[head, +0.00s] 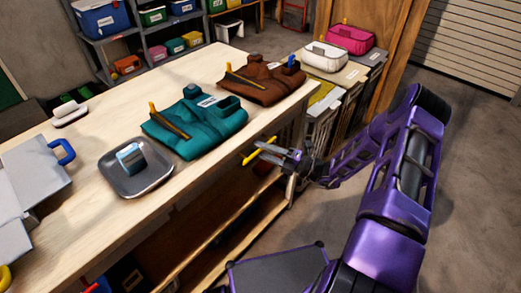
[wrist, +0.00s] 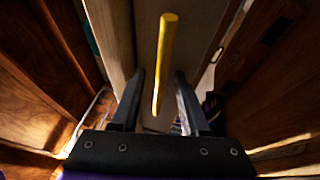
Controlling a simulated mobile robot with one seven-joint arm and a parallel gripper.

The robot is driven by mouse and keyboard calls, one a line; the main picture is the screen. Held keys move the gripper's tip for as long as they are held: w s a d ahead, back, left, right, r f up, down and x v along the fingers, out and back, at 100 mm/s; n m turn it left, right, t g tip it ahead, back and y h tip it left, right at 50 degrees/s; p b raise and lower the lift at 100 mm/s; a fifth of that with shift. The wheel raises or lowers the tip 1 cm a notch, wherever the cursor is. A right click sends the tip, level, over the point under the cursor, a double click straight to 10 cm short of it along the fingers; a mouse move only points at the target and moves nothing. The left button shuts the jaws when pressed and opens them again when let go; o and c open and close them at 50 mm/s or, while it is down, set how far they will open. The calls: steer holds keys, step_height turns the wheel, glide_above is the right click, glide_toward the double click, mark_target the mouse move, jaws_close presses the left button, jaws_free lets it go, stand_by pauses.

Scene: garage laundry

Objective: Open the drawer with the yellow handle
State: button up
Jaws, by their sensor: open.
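The yellow handle (head: 257,151) sits on the front side of the wooden workbench, just below its top edge. My gripper (head: 276,152) is beside it, its fingers reaching toward it from the right. In the wrist view, the yellow handle (wrist: 164,55) runs lengthwise between the two open fingers of my gripper (wrist: 159,80). A gap shows between the handle and each finger. A pale panel (wrist: 197,30) lies behind the handle. The drawer's own outline is hard to make out; no open drawer gap shows.
On the workbench (head: 95,200) lie a teal folded garment (head: 190,128), a brown one (head: 255,84) and a grey tray (head: 113,168) with a light blue block. Below is an open lower shelf (head: 235,222). Bags stand on bins (head: 350,78) behind my arm. Floor at right is clear.

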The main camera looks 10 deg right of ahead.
jaws_close()
stand_by(1.4)
